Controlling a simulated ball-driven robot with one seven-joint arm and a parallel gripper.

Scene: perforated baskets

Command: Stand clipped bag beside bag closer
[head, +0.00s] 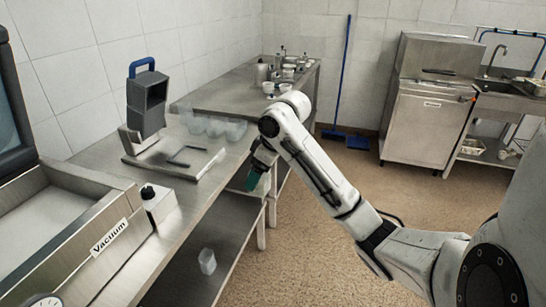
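A grey upright device with a blue handle (147,95) stands on the steel counter at the left; it may be the bag closer. A flat metal plate with dark bars (185,157) lies at its foot. My gripper (254,178) hangs at the counter's right edge, pointing down. A small teal piece shows at its tip; I cannot tell whether it is a held thing or part of the fingers. A small translucent, bag-like thing (207,261) is on the lower shelf. I cannot make out a clip on it.
Several clear containers (215,127) sit on the counter behind the plate. A machine labelled "Vacuum" (108,236) fills the near left. Cups and bottles (283,75) stand on the far counter. A steel cabinet (428,110) stands at the back right. The brown floor is open.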

